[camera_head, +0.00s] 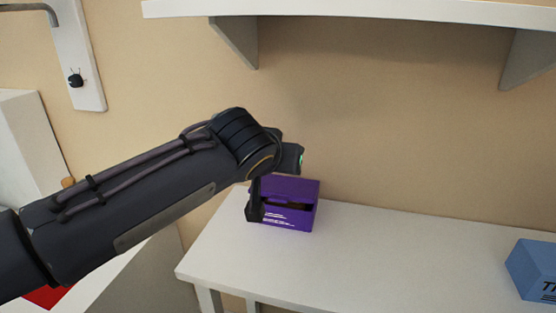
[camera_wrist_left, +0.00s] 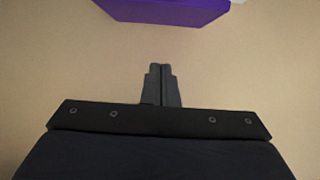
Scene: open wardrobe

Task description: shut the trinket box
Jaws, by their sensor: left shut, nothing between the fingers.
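The purple trinket box (camera_head: 302,217) stands on the white table against the wall. Its lid (camera_head: 300,188) is raised at the back, and a dark opening shows below it. My left arm comes in from the left, and my left gripper (camera_head: 255,214) points down at the box's left front corner, partly covering it. I cannot tell whether it touches the box. In the left wrist view the left gripper (camera_wrist_left: 162,84) has its fingers together and empty, and a purple part of the box (camera_wrist_left: 165,10) shows at the top edge. My right gripper is not in view.
The white table (camera_head: 390,260) is clear between the trinket box and a blue box (camera_head: 533,270) at the right edge. A white shelf (camera_head: 370,12) with brackets hangs on the wall above. A panel with a black knob (camera_head: 76,79) is at the upper left.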

